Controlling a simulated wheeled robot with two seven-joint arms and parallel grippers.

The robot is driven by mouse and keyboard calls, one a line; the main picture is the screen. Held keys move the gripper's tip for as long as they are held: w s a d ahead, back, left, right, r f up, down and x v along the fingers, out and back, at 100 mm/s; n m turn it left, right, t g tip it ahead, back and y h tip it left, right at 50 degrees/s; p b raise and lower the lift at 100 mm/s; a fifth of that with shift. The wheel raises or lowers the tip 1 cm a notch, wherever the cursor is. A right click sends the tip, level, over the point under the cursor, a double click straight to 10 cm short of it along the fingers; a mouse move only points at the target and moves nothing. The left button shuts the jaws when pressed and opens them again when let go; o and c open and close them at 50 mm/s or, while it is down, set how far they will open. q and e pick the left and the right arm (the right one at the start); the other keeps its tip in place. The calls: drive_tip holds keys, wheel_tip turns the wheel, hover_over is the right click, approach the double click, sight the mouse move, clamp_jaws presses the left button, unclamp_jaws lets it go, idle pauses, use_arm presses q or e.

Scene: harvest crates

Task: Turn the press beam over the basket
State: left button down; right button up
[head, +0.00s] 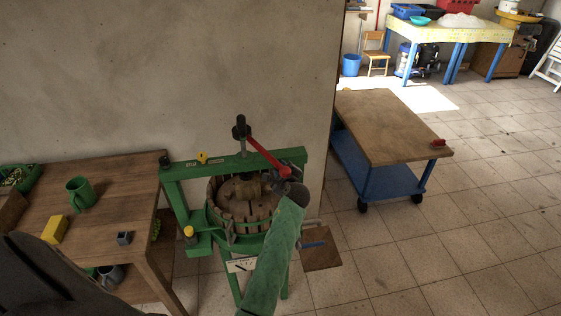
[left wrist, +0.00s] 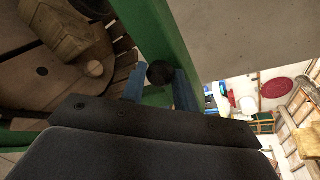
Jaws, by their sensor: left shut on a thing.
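The green press beam (head: 225,164) runs across the top of the press, above the slatted wooden basket (head: 222,219) in the head view. A screw with a red lever (head: 265,150) stands on the beam. My left gripper (head: 290,188) is at the beam's right end, partly hidden by its own arm. In the left wrist view, its blue fingers (left wrist: 160,88) close around a black knob (left wrist: 160,73) at the green beam (left wrist: 178,40). The basket's slats (left wrist: 122,45) and a wooden disc (left wrist: 45,80) with blocks lie left of the beam there. My right gripper is not in view.
A wooden table (head: 115,190) with a green mug (head: 80,192), a yellow block (head: 55,229) and a grey cube (head: 124,238) stands left of the press. A wheeled cart (head: 385,125) stands to the right. The wall is close behind; tiled floor at right front is free.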

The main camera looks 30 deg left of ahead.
use_arm(q)
drive_tip(key=shift+s+f, duration=0.35)
drive_tip(key=shift+s, duration=0.25)
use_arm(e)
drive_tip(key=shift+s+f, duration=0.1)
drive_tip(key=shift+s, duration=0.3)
use_arm(q)
drive_tip(key=shift+f, duration=0.1)
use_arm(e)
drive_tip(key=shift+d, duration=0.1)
use_arm(q)
drive_tip(key=c, duration=1.3)
unclamp_jaws()
drive_tip(key=shift+s+a, duration=0.1)
drive_tip(key=shift+o, duration=1)
drive_tip(key=shift+s, duration=0.15)
drive_tip(key=shift+r, duration=0.3)
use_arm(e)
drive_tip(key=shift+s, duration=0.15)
